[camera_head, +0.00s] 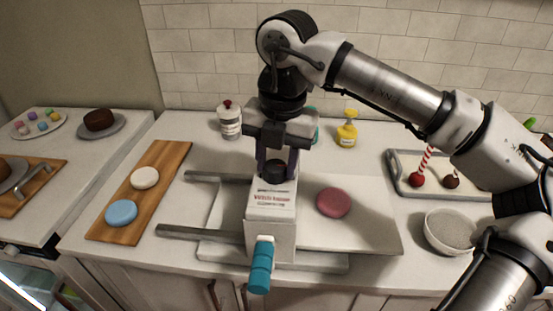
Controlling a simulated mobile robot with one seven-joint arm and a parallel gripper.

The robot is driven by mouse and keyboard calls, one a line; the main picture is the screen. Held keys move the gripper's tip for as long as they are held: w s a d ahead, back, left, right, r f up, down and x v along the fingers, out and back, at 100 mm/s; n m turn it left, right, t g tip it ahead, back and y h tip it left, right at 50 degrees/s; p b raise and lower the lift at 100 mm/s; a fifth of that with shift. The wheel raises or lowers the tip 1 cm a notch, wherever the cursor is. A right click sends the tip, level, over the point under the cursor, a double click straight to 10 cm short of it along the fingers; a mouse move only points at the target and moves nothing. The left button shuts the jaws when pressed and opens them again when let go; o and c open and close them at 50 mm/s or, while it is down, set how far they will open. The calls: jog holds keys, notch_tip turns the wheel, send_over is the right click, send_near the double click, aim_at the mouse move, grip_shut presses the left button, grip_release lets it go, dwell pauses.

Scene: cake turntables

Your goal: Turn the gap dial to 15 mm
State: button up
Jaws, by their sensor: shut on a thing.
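The machine (271,220) stands in the middle of the counter, with a white body, printed text on its top face and a teal handle (261,268) at its front. A dark round knob (274,172) sits on top of it; I take this to be the gap dial. My gripper (274,165) points straight down from above, its two fingers on either side of the knob and shut on it. The dial's marks are too small or hidden to read, so I cannot tell its setting.
A pink disc (333,202) lies on the white sheet (375,235) to the right. A wooden board (166,180) with a white disc (145,178) and a blue disc (121,213) lies left. Bottles (230,122), a bowl (450,232) and a tray (395,178) surround the machine.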

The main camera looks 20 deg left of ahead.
aim_at(281, 163)
jog(key=shift+n, duration=0.3)
jog(key=n+b, duration=0.2)
jog(key=n, duration=0.1)
jog(key=shift+n, duration=0.3)
jog(key=shift+n+g+b, duration=0.3)
jog(key=shift+n, duration=1.9)
jog(key=shift+w, duration=0.1)
jog(key=o, duration=1)
jog(key=shift+c, duration=0.2)
notch_tip(281, 163, up, 14)
jog(key=shift+w+d, duration=0.3)
jog(key=shift+w, duration=0.05)
jog(key=shift+f, duration=0.1)
